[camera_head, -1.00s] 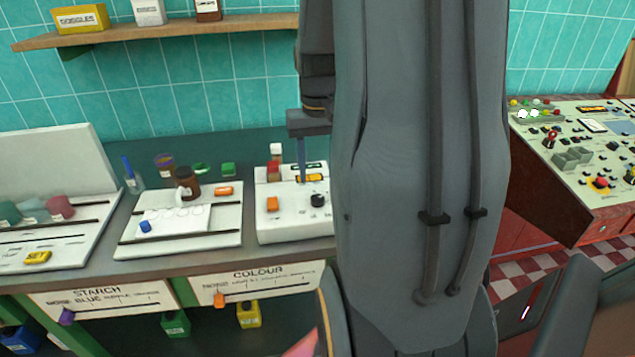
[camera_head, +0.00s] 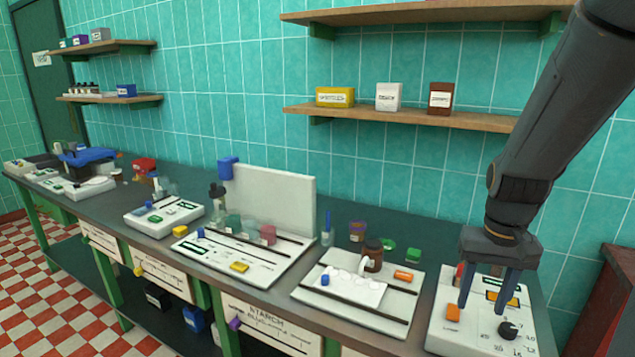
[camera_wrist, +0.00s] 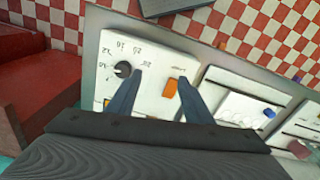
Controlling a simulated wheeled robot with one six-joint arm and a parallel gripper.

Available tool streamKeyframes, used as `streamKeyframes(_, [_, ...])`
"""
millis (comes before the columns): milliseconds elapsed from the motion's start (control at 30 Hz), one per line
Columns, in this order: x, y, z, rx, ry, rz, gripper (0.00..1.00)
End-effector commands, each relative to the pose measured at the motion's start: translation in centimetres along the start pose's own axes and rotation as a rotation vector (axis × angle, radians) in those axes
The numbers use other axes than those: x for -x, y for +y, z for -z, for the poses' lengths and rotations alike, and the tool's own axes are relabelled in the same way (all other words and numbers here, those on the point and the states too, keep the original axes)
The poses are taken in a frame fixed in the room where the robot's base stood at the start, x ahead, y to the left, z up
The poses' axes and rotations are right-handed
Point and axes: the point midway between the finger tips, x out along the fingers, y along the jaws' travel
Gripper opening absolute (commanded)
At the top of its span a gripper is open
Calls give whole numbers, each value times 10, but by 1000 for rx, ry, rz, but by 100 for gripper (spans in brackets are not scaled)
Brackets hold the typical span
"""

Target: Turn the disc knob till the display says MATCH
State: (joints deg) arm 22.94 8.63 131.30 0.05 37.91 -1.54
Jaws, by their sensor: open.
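The dark disc knob (camera_head: 507,330) sits on the front right of a white panel box (camera_head: 455,337) at the right of the head view. In the wrist view the knob (camera_wrist: 122,69) has numbers printed around it. A small dark display (camera_head: 495,283) is at the back of the box; I cannot read its text. My gripper (camera_head: 485,302) is open and points down over the box. In the wrist view my gripper (camera_wrist: 160,77) has one fingertip close beside the knob, which lies outside the gap. I cannot tell whether they touch.
A white tray (camera_head: 340,305) with a brown jar (camera_head: 373,255) stands to the left. Wooden shelves (camera_head: 400,117) hang on the tiled wall behind.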

Motion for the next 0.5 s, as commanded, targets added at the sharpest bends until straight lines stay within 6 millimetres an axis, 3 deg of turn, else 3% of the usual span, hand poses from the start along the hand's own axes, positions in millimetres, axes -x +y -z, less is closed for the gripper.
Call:
streamKeyframes(33, [-3, -27, -12, 62, 10, 3, 47])
streamKeyframes(200, [-14, -90, -53, 224, 48, 14, 47])
streamKeyframes(333, [-20, -120, -81, 312, 69, 24, 47])
streamKeyframes(500, [-24, -134, -98, 367, 85, 32, 47])
